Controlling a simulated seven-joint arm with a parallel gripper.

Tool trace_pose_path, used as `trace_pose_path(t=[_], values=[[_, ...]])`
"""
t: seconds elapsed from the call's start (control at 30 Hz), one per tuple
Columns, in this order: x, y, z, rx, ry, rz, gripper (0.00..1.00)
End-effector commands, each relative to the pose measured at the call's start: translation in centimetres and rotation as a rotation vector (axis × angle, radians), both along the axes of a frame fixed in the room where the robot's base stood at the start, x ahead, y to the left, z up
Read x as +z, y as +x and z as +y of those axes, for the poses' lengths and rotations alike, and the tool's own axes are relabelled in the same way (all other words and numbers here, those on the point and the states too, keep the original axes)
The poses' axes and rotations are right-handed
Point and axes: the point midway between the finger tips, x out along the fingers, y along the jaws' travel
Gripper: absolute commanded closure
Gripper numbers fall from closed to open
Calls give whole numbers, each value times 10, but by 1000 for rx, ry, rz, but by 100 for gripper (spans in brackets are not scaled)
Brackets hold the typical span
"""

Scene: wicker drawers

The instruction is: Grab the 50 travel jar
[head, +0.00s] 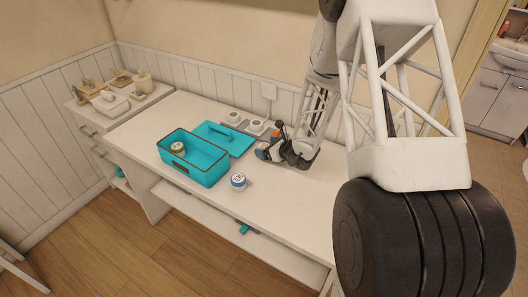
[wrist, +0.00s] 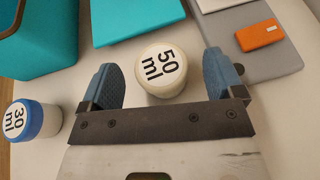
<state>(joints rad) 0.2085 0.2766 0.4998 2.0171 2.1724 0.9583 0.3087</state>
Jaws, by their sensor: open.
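The 50 ml jar (wrist: 162,70) is white with a pale cream rim, and its lid reads "50 ml" in the wrist view. My gripper (wrist: 164,78) is open, with one blue-grey fingertip to each side of the jar and a gap on both sides. In the head view my gripper (head: 272,152) is low over the table, and I cannot make out the 50 jar there. A second jar, blue-lidded and marked "30 ml" (wrist: 33,120), stands left of my gripper; it also shows in the head view (head: 238,181).
An open teal box (head: 205,172) with another jar (head: 178,148) inside stands on the white table (head: 150,125). Its teal lid (head: 228,140) lies behind. A grey slab with an orange block (wrist: 259,34) lies at the upper right of the wrist view. The table's front right is clear.

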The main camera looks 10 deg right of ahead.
Motion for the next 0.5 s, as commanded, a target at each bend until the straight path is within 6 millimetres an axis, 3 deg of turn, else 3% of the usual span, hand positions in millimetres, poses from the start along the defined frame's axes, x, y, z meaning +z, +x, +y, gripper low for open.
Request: trace_pose_path(t=[0.2,0.5], values=[[-6,13,9,0,0,0,13],[-8,15,11,0,1,1,13]])
